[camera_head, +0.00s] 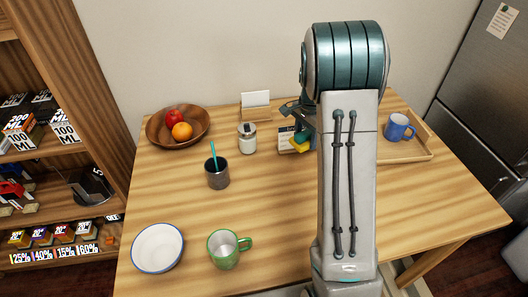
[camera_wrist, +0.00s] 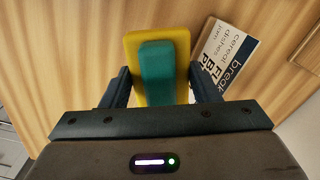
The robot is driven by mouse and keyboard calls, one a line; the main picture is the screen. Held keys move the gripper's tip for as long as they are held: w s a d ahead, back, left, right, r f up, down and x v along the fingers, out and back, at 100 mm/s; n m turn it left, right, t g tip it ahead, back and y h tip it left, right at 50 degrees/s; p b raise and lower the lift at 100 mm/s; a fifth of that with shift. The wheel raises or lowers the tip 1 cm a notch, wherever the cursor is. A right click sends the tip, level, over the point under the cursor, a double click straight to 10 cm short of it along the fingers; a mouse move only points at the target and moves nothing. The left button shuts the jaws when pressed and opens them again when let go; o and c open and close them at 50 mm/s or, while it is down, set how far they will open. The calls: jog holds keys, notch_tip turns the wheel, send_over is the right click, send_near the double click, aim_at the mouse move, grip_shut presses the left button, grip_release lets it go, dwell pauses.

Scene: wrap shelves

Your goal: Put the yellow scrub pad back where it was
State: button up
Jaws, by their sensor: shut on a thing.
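The yellow scrub pad has a teal block on top. In the wrist view the pad (camera_wrist: 134,55) is between the two fingers of my gripper (camera_wrist: 161,82), which is shut on it. In the head view the pad (camera_head: 299,147) shows as a small yellow and teal shape just left of my arm, over the back middle of the table. My gripper (camera_head: 301,122) is partly hidden there by my arm. I cannot tell whether the pad touches the table.
A printed card (camera_wrist: 227,55) lies right beside the pad. A lidded jar (camera_head: 247,138), dark cup (camera_head: 217,174), fruit bowl (camera_head: 154,126) and card stand (camera_head: 256,99) are left. A tray (camera_head: 414,153) with a blue mug (camera_head: 397,128) is right. A white bowl (camera_head: 158,248) and green mug (camera_head: 224,251) stand in front.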

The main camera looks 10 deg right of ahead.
jog(key=shift+w, duration=0.25)
jog(key=p, duration=0.2)
send_over(268, 166)
notch_tip(268, 166, down, 7)
jog(key=shift+r, duration=0.1)
jog(key=shift+f, duration=2.1)
jog(key=shift+f, duration=0.2)
jog(key=o, duration=1)
jog(key=shift+r, duration=0.1)
jog(key=shift+c, duration=0.2)
